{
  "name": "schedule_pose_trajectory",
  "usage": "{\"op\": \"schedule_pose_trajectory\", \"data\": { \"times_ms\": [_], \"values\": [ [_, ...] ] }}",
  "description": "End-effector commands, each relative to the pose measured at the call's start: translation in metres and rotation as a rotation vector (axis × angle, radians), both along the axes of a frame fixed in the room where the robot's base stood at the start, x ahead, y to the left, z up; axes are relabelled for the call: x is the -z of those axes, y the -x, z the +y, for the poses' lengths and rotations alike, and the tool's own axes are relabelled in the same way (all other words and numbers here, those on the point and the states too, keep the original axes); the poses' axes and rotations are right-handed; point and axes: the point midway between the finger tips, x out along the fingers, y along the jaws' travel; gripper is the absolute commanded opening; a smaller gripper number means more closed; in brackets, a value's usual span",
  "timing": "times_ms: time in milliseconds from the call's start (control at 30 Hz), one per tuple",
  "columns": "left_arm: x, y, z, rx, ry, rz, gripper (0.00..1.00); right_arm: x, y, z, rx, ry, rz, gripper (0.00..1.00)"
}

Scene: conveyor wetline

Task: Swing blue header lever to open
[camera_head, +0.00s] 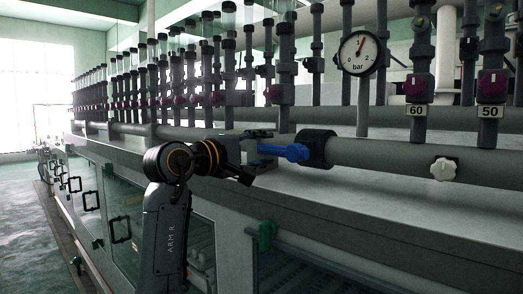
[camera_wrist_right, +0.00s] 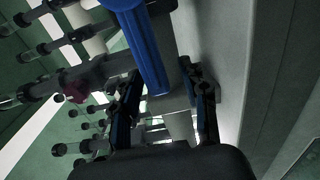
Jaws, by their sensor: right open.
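The blue header lever (camera_head: 284,150) points left from its dark valve body (camera_head: 317,149) on the grey header pipe, roughly in line with the pipe. My right gripper (camera_head: 262,146) is at the lever's free end, with a dark finger showing above it. In the right wrist view, the lever (camera_wrist_right: 143,45) comes down from the top and its end lies between the two fingers of my right gripper (camera_wrist_right: 160,88). The fingers are apart, one on each side. I cannot tell if either touches the lever. My left gripper is not in view.
A pressure gauge (camera_head: 359,53) stands above the header pipe (camera_head: 400,153), right of the valve. A white knob (camera_head: 444,169) sits on the pipe further right. Several vertical tubes with purple valves line the back. The grey ledge (camera_head: 400,195) in front is clear.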

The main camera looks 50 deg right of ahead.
Motion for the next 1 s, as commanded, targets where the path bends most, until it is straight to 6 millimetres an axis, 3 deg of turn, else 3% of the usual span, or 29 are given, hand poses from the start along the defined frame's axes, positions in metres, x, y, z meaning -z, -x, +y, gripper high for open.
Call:
{"op": "schedule_pose_trajectory", "data": {
  "times_ms": [167, 600, 800, 1000],
  "values": [
    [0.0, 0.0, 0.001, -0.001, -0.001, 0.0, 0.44, 0.0, -0.003, 0.015, -0.004, 0.0, 0.0, 0.44],
    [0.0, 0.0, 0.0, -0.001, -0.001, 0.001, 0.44, 0.001, -0.013, 0.1, -0.003, -0.001, 0.002, 0.44],
    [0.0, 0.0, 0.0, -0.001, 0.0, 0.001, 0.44, 0.001, -0.014, 0.117, 0.0, -0.001, 0.002, 0.44],
    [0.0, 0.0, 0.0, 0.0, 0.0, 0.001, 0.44, 0.001, -0.014, 0.118, 0.001, -0.001, 0.001, 0.44]
  ]
}}
